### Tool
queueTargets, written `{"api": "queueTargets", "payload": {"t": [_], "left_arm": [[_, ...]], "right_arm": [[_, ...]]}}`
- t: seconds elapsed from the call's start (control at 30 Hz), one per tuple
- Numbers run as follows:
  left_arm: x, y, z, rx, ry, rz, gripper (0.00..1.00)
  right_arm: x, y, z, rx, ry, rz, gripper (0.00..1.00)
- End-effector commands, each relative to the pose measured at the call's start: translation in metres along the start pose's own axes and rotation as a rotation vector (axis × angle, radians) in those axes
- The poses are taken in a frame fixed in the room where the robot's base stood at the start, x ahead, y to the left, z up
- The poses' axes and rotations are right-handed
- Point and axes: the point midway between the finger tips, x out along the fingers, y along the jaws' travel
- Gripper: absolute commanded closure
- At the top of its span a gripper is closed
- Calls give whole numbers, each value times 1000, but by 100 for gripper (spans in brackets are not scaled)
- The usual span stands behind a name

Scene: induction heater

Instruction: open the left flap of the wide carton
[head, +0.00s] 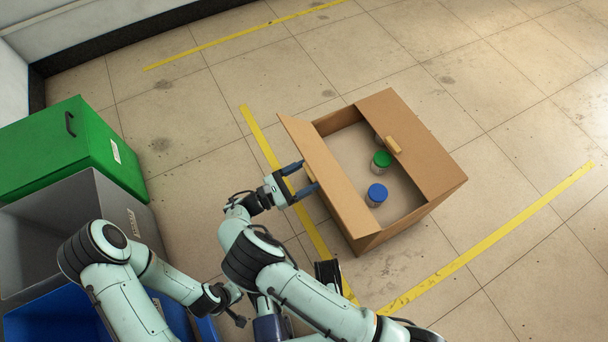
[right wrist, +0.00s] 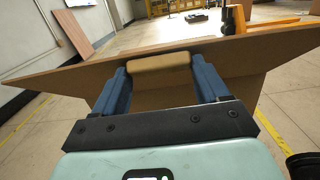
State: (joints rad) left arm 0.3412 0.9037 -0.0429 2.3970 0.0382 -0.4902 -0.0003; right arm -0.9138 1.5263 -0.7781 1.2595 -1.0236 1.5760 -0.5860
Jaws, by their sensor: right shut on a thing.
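The wide carton (head: 420,208) stands on the floor, its top open in the middle. Its left flap (head: 325,172) slants up and outward from the left edge; in the right wrist view its board (right wrist: 60,78) spans the picture. My right gripper (head: 299,180) is at the flap's outer side. In the right wrist view my right gripper (right wrist: 163,82) is shut on the flap's tan handle (right wrist: 160,63), between blue fingers. The right flap (head: 428,150), with a tan handle (head: 393,145), lies about flat.
Inside the carton are a green-lidded jar (head: 382,159), a blue-lidded jar (head: 376,195) and a partly hidden one under the right flap. Green (head: 75,150), grey (head: 60,225) and blue (head: 50,318) bins stand at left. The floor beyond the carton is clear.

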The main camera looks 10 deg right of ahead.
Motion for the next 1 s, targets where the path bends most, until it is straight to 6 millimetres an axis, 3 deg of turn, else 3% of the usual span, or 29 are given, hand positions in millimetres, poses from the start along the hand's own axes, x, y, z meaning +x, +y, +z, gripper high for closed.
{"api": "queueTargets", "payload": {"t": [0.03, 0.2, 0.23, 0.3, 0.77, 1.0], "left_arm": [[0, 0, 0, 0, -1, 0, 100], [0, 0, 0, 0, 0, 0, 100], [0, 0, 0, 0, 0, 0, 100], [0, 0, 0, 0, 0, 0, 100], [0, 0, 0, 1, 2, 1, 100], [0, 0, 0, 1, 1, 1, 100]], "right_arm": [[3, -3, -8, -9, 14, -8, 81], [3, -3, -7, -9, 14, -9, 81], [3, -3, -7, -9, 14, -9, 23], [3, -3, -7, -9, 13, -8, 0], [-4, 0, -3, -2, 8, -2, 0], [-46, 0, -4, -2, 10, 0, 0]]}}
